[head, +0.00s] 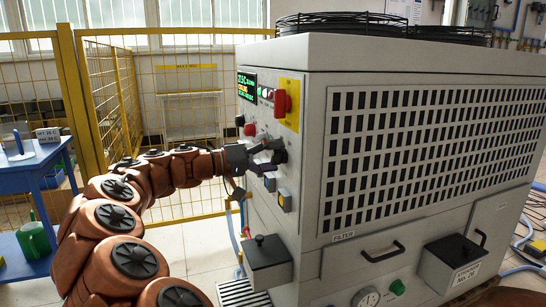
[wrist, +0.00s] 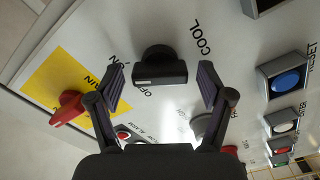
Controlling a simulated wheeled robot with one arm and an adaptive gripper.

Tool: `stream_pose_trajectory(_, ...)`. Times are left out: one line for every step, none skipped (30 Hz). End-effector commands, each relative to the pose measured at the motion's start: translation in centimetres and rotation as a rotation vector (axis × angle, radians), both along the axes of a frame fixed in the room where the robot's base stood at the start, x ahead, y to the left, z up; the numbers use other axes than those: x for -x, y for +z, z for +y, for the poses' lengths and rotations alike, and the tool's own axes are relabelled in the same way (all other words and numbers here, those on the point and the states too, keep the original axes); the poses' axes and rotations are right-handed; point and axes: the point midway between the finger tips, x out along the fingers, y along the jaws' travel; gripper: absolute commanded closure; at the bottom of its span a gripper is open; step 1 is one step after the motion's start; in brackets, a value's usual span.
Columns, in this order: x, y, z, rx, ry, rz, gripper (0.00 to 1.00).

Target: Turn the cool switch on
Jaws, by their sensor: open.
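The cool switch is a black rotary knob (wrist: 160,65) on the pale panel, with COOL lettered beside it and ON and OFF marks near it. My gripper (wrist: 162,87) is open, with one finger on each side of the knob and a gap on both sides. I cannot tell how deep the fingertips reach along the knob. In the head view my gripper (head: 262,158) is at the panel, partly hiding the knob (head: 279,152).
A red main switch (head: 281,102) on a yellow plate (head: 290,88) sits above, by a lit display (head: 246,86). A blue button (wrist: 288,81) and other buttons are nearby. A yellow fence (head: 165,110) and blue table (head: 35,165) stand to the left.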

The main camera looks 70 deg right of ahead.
Motion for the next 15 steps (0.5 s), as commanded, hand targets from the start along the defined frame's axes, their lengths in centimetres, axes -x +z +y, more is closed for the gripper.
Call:
stream_pose_trajectory(-0.1,0.0,0.1,0.0,0.001,0.0,0.21)
stream_pose_trajectory(-0.2,0.0,0.1,0.0,0.001,0.0,0.21)
stream_pose_trajectory(-0.4,0.0,0.3,0.0,0.002,0.0,0.21)
stream_pose_trajectory(-0.6,0.0,0.4,0.0,0.002,0.0,0.21)
stream_pose_trajectory(-0.8,0.0,0.6,0.0,0.002,0.0,0.21)
stream_pose_trajectory(-1.1,0.0,0.9,-0.001,0.002,0.001,0.21)
stream_pose_trajectory(-1.4,0.0,1.3,0.0,0.001,0.001,0.21)
stream_pose_trajectory(-1.8,0.0,1.6,-0.001,0.002,0.001,0.21)
stream_pose_trajectory(-2.4,0.0,2.1,0.0,0.003,0.001,0.21)
stream_pose_trajectory(-2.9,0.0,2.4,0.0,0.005,0.001,0.21)
stream_pose_trajectory(-3.4,0.0,2.8,0.0,0.007,0.001,0.21)
stream_pose_trajectory(-4.0,0.0,3.4,0.0,0.007,0.0,0.21)
stream_pose_trajectory(-4.4,0.0,3.8,0.0,0.006,0.0,0.21)
stream_pose_trajectory(-4.9,0.0,4.1,0.001,0.006,-0.001,0.21)
stream_pose_trajectory(-5.4,-0.1,4.7,-0.001,0.006,-0.001,0.21)
